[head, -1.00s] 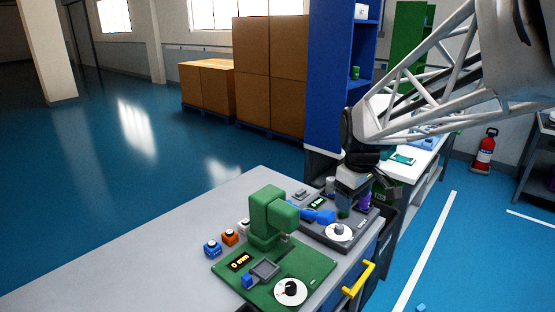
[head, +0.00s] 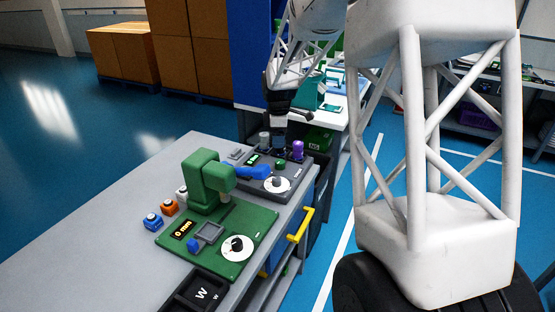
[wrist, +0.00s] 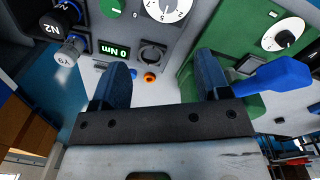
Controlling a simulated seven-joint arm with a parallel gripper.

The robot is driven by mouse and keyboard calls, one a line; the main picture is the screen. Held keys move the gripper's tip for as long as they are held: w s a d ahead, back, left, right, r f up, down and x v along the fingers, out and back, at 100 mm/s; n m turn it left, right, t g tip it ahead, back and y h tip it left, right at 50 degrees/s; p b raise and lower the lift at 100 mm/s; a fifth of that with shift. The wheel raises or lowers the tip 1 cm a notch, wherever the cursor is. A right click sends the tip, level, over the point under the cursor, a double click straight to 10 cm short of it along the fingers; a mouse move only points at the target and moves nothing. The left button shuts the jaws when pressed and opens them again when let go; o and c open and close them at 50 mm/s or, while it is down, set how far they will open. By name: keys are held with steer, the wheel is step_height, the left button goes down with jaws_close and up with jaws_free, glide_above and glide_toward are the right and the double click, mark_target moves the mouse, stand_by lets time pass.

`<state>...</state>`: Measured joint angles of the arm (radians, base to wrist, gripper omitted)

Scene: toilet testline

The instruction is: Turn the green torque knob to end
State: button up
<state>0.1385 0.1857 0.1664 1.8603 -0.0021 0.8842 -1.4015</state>
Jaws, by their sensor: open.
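The small green knob (head: 282,162) stands on the dark test unit (head: 300,169), near a white dial (head: 277,184) and a small green-lit display (head: 252,161). My gripper (head: 279,143) points down above the back of this unit, behind the knob in the head view. In the wrist view my gripper (wrist: 163,62) has its two dark blue fingers wide apart, with nothing held between them. The display reading "0 Nm" (wrist: 112,50) shows beside the left finger.
A green press (head: 208,178) with a blue lever (head: 245,172) and its own dial (head: 237,247) stands in front of the unit. The bench's left part (head: 110,225) is clear.

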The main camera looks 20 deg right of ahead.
mark_target(280, 161)
steer(key=w+d+f+n, duration=0.1)
steer(key=w+f, duration=0.2)
steer(key=w+d+f+n, duration=0.1)
steer(key=w+f, duration=0.2)
steer(key=w+d+f+n, duration=0.1)
steer(key=w+d+f, duration=0.1)
steer(key=w+f, duration=0.1)
steer(key=shift+w+f+n+g, duration=0.1)
steer(key=shift+n+g, duration=0.2)
steer(key=shift+f, duration=0.15)
steer(key=shift+f, duration=3.75)
steer(key=shift+c, duration=0.3)
steer(key=c, duration=0.9)
steer(key=shift+o, duration=0.2)
